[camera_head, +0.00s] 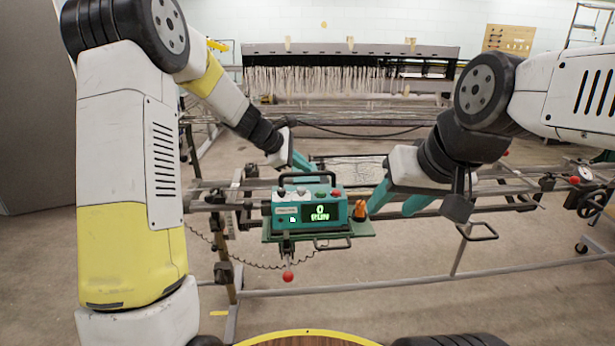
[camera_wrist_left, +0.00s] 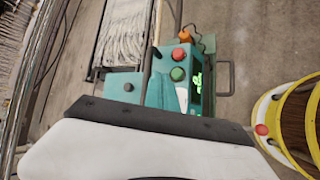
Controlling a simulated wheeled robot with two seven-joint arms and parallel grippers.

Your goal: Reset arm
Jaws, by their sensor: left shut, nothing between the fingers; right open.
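A teal control box (camera_head: 310,208) with a black carry handle, green and red buttons and a green display reading "0 RUN" sits on a green plate (camera_head: 362,230) on the frame rail. My left gripper (camera_head: 304,164) is shut and empty, behind and above the box's left part. In the left wrist view the box (camera_wrist_left: 180,85) shows just beyond its teal fingers (camera_wrist_left: 160,92). My right gripper (camera_head: 392,205) is open and empty, to the right of the box, its teal fingers near a small orange object (camera_head: 360,209) on the plate. I cannot tell whether they touch it.
A loom frame with hanging pale threads (camera_head: 320,80) stands at the back. Metal rails (camera_head: 420,284) cross below the box, and a handwheel (camera_head: 594,203) sits at the right. A red ball knob (camera_head: 288,276) hangs below the box. The floor in front is clear.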

